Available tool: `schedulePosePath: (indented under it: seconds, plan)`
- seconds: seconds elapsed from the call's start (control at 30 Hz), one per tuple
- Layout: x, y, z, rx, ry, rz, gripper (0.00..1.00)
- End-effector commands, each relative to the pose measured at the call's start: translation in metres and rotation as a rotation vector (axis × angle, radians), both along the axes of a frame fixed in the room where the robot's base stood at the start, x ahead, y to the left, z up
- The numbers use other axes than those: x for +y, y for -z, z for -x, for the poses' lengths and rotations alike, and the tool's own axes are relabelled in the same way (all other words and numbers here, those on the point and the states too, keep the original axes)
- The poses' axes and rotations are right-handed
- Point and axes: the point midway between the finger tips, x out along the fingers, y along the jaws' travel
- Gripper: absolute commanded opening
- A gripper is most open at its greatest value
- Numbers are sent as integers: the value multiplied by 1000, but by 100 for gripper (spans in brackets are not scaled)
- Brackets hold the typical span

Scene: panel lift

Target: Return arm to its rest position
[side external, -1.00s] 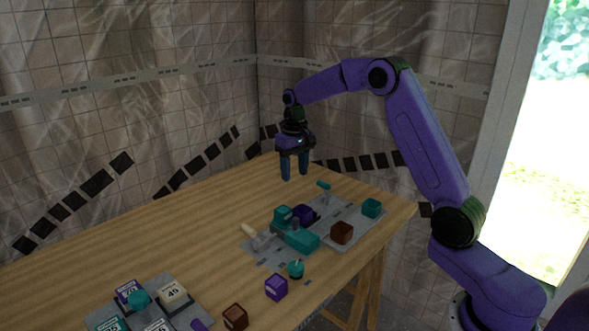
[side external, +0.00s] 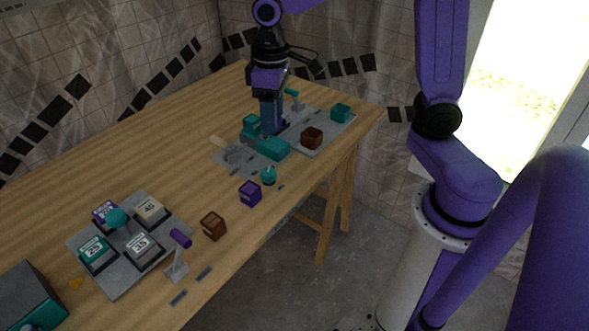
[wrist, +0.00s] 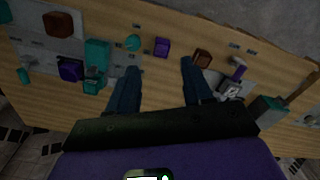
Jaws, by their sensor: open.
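My gripper (side external: 272,128) hangs pointing down over the wooden table (side external: 130,165) in the side view. Its fingers overlap the grey panel (side external: 312,152) in the picture and partly hide the purple block there; I cannot tell its exact height. In the wrist view the two fingers of my gripper (wrist: 159,65) are apart, with bare wood between them and nothing held. The panel's teal block (wrist: 97,52) and purple block (wrist: 70,70) lie left of the fingers in that view.
A second grey panel (side external: 120,282) with numbered blocks and a teal knob (side external: 116,217) is at the near left. A brown block (side external: 213,226), a purple block (side external: 250,193) and a teal knob (side external: 268,176) stand along the front edge. A dark teal-sided box (side external: 38,298) fills the lower left corner.

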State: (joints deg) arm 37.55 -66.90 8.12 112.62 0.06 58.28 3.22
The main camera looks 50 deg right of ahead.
Motion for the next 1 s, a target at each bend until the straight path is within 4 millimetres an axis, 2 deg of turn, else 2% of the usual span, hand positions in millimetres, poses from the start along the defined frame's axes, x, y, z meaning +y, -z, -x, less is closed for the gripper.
schedulePosePath:
  seconds: [0.03, 0.23, 0.4, 0.5, 0.6, 0.7, 1.0]
  plan:
    - [5, -1, 21, -2, -56, -1, 51]
    - [12, 1, 94, -6, -259, -4, 51]
    - [4, 7, 153, -8, -431, -6, 51]
    - [-4, 12, 181, -9, -517, -8, 51]
    - [-12, 16, 200, -9, -582, -8, 51]
    - [-17, 19, 212, -10, -623, -9, 51]
    - [-20, 21, 218, -10, -644, -9, 51]
